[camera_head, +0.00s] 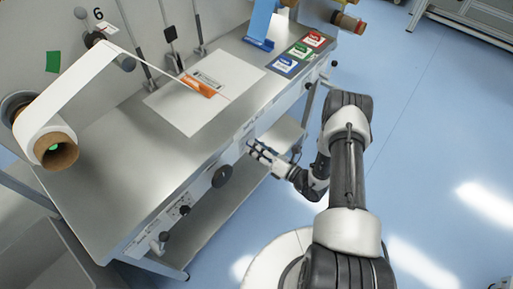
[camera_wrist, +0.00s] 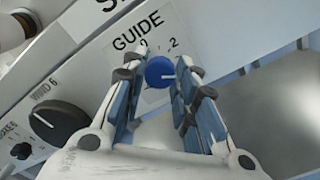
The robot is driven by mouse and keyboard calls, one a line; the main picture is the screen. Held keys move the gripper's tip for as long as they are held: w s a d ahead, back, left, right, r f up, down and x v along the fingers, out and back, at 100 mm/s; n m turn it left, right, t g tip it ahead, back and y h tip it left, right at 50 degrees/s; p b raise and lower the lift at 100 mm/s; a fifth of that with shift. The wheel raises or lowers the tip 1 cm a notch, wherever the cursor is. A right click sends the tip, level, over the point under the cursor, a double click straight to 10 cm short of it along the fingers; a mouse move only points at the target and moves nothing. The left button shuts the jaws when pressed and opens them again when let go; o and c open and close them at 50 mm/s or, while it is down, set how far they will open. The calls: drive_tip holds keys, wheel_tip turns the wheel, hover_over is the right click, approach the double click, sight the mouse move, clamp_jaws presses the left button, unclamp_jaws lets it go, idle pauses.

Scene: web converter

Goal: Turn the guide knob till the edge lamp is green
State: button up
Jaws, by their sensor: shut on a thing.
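The guide knob (camera_wrist: 158,72) is a small round blue knob with a white pointer line in the wrist view. It sits on a pale panel under the label GUIDE (camera_wrist: 130,36), with a scale beside it. The pointer line runs toward the right in that view. My gripper (camera_wrist: 163,60) has its fingers on either side of the knob and is shut on it. In the head view my gripper (camera_head: 254,149) is at the front edge of the machine table and hides the knob. I cannot make out the edge lamp or its colour.
A larger black knob (camera_wrist: 58,121) marked WIND 6 is left of the guide knob in the wrist view. The metal table (camera_head: 135,147) carries a white sheet, an orange piece (camera_head: 198,86) and coloured cards. A white web runs from the roll (camera_head: 42,133). Blue floor is clear at right.

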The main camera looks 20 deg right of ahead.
drive_tip(key=o, duration=1)
drive_tip(key=shift+o, duration=0.2)
drive_tip(key=v, duration=1.2)
